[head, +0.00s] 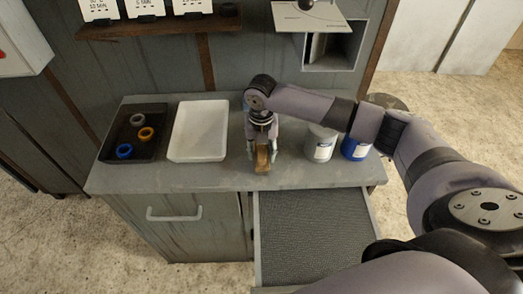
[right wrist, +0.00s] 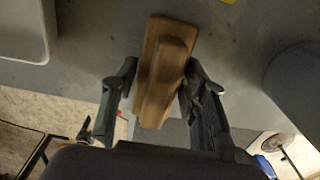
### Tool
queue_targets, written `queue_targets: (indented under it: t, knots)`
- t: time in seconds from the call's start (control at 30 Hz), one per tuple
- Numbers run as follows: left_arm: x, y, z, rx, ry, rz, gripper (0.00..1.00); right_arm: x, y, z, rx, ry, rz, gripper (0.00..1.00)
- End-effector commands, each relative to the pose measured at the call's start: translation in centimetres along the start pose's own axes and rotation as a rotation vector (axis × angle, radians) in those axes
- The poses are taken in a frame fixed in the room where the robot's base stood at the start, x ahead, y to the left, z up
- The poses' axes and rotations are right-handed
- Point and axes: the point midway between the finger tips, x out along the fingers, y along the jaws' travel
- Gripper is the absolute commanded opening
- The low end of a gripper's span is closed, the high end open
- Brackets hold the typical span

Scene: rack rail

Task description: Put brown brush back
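The brown brush (head: 262,160) is a wooden block with a raised handle, near the front edge of the grey counter. It also shows in the right wrist view (right wrist: 166,70), slightly tilted, between the fingers. My right gripper (head: 262,150) points down over the brush. In the right wrist view, its fingers (right wrist: 160,75) stand on both sides of it; the right finger is close against it, and a narrow gap shows at the left finger. I cannot tell whether the brush rests on the counter. My left gripper is not in view.
A dark tray (head: 157,151) with several rings and an empty white tray (head: 181,154) stand left on the counter. A white can (head: 319,146) and a blue can (head: 356,149) stand right. An open drawer (head: 310,235) with a grey mat juts out below. A wall box (head: 335,48) is above.

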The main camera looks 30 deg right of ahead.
Motion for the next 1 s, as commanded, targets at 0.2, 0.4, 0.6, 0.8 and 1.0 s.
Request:
queue_targets:
  t: [0.2, 0.4, 0.6, 0.8, 1.0]
  knots:
    - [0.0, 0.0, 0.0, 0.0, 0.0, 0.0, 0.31, 0.0, 0.0, 0.0, 0.0, 0.001, 0.0, 0.56]
    - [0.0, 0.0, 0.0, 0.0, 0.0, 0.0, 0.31, 0.0, 0.0, 0.0, 0.0, 0.001, 0.0, 0.56]
    - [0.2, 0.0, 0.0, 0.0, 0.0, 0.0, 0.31, -0.9, 0.1, 0.0, -0.001, -0.001, 0.002, 0.56]
    - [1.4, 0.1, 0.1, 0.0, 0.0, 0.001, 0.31, -4.5, 0.1, 0.1, 0.0, -0.005, 0.003, 0.56]
    - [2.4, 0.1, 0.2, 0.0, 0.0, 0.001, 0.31, -8.8, 0.1, 0.1, -0.001, -0.003, 0.004, 0.56]
